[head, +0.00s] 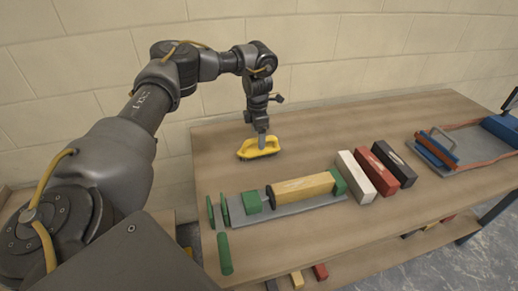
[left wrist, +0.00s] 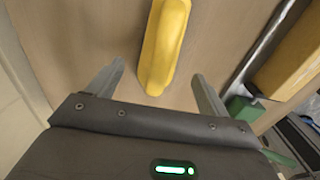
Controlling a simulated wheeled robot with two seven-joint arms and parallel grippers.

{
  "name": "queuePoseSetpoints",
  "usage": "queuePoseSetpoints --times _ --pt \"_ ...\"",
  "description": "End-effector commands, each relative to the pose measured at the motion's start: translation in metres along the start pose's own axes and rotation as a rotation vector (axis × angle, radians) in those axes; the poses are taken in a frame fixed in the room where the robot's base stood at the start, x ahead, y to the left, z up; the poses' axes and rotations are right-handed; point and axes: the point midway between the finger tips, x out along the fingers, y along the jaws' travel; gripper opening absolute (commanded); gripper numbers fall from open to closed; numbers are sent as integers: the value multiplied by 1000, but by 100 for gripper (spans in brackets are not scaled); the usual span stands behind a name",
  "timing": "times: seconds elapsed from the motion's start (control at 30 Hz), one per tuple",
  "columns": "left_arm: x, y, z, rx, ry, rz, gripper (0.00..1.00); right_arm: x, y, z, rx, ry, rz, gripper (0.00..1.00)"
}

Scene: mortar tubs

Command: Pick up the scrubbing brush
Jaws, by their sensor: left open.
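The scrubbing brush (head: 259,147) has a yellow body and lies on the wooden table (head: 320,130) near its back left. Only its yellow top shows in the left wrist view (left wrist: 164,45). My left gripper (head: 262,143) points down over the brush. In the left wrist view the two fingers of the left gripper (left wrist: 158,85) are apart, one on each side of the brush's near end, with gaps between. They hold nothing. How far the fingertips are above the table is hard to tell. My right gripper is not in view.
A grey tray (head: 310,207) with a yellow-wood block (head: 302,188) and green blocks lies in front of the brush. White (head: 355,177), red (head: 378,172) and black (head: 394,163) blocks stand to its right. A grey-and-red tray (head: 470,140) is at the far right. Bare tabletop lies right of the brush.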

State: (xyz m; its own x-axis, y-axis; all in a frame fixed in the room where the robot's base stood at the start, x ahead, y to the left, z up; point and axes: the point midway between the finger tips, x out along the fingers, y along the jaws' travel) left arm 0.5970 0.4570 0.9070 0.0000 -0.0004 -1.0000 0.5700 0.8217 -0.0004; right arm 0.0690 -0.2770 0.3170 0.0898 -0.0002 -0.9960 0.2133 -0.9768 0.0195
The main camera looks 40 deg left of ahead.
Motion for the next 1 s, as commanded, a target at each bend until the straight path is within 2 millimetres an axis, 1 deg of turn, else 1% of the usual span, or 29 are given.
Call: queuePoseSetpoints --times 0.07,0.13,0.3,0.4,0.5,0.67,0.7,0.8,1.0 --pt "4 0 0 0 1 0 79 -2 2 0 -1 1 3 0" --pt "11 0 1 1 3 -1 79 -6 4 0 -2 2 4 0" --pt "38 0 2 -1 3 -1 79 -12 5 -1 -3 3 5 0" --pt "48 0 2 -1 2 -1 79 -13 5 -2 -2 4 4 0" --pt "52 1 2 -1 1 1 79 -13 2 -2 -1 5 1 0" --pt "52 1 2 0 0 1 79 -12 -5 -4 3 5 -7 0" --pt "52 1 2 0 0 1 78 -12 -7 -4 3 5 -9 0" --pt "52 1 2 0 0 1 65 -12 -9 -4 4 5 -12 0" --pt "52 1 2 0 0 1 39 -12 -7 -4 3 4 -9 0"
